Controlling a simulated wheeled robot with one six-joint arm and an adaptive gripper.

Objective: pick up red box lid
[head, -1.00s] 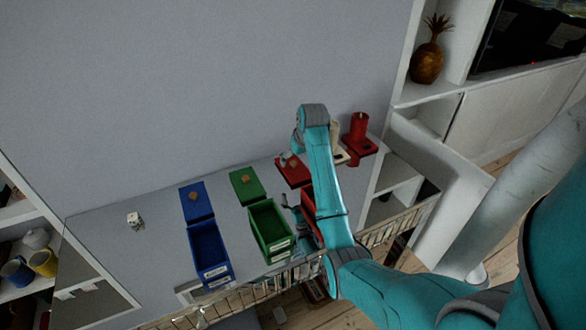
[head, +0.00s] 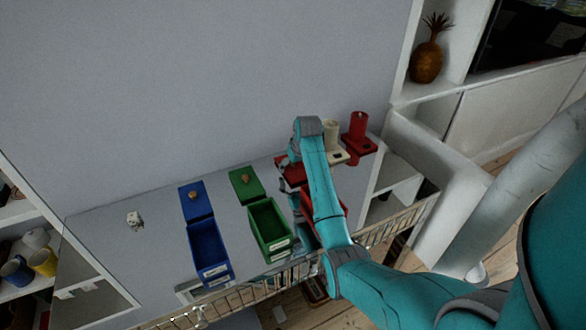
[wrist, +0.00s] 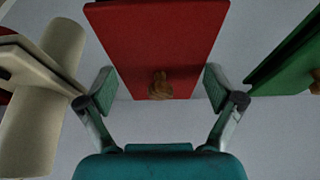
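The red box lid (wrist: 160,45) lies flat in the wrist view, with a small wooden knob (wrist: 160,86) standing on it. My gripper (wrist: 160,90) is open, its two fingers spread on either side of the knob without touching it. In the head view the red lid (head: 288,172) shows only in part, because my arm covers much of it. The red box (head: 337,197) is also mostly hidden behind my arm.
The blue lid (head: 196,200) and green lid (head: 245,186) lie left of my arm, behind the open blue box (head: 208,252) and green box (head: 270,230). A cream object (head: 331,138) and a red object (head: 358,130) stand right. A die (head: 135,220) sits far left.

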